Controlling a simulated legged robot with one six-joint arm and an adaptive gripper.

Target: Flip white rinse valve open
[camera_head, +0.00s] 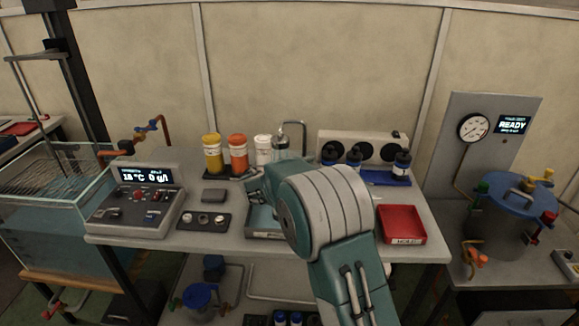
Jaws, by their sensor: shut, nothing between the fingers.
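A thin grey curved tap (298,124) rises at the back of the bench, behind a basin (262,222) that is partly covered by my arm. I cannot make out a white valve handle; the tap's lower part is hidden behind my gripper and the bottles. My gripper (254,184) is shut and empty, over the back left part of the basin, in front of the white-capped bottle (263,149) and a clear bottle (281,146). It appears apart from the tap, though depth is hard to judge. My large wrist covers the middle of the bench.
A yellow bottle (213,153) and an orange bottle (238,153) stand left of the tap. A control box (135,198) is at the left. A lidded vessel (508,210) stands far right.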

